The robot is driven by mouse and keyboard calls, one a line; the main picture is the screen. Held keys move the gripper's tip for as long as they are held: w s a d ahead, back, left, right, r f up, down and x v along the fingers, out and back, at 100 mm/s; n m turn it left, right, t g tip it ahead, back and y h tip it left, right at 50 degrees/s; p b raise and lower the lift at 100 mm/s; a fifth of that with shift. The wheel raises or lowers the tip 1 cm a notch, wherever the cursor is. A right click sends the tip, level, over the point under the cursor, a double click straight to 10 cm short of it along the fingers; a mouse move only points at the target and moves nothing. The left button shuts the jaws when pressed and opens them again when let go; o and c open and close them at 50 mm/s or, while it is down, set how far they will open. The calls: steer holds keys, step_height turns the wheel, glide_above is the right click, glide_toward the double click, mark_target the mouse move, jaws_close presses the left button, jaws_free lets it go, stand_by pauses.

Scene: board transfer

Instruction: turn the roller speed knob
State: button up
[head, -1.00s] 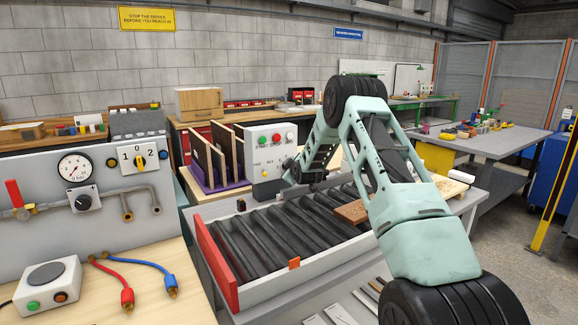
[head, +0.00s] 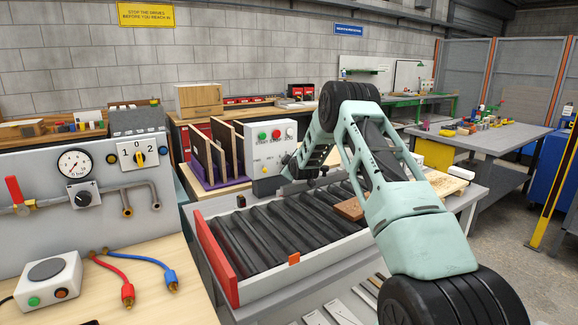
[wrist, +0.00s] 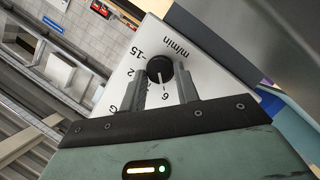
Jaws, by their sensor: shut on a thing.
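The roller speed knob (wrist: 160,69) is a round black knob with a white pointer line, on a pale panel marked m/min. In the wrist view the pointer line points down, close to the 6 mark. My gripper (wrist: 164,74) has one grey finger on each side of the knob and is shut on it. In the head view the control box (head: 263,150) stands behind the roller bed, with green and red buttons on its upper face. My arm reaches to its lower right, and the knob is hidden there.
The roller bed (head: 265,235) has a red end plate (head: 216,258) and carries a brown board (head: 349,209), partly behind my arm. Upright boards in a rack (head: 213,182) stand left of the control box. A bench with gauge and pipes is at the left.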

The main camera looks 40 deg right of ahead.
steer(key=shift+f+n+h+b, duration=0.1)
steer(key=shift+n+h+b, duration=0.25)
steer(key=shift+b, duration=0.3)
steer(key=o, duration=1)
steer(key=shift+c, duration=0.2)
steer(key=b+v, duration=0.3)
steer(key=v, duration=1.4)
steer(key=shift+s, duration=0.2)
steer(key=shift+a, duration=0.15)
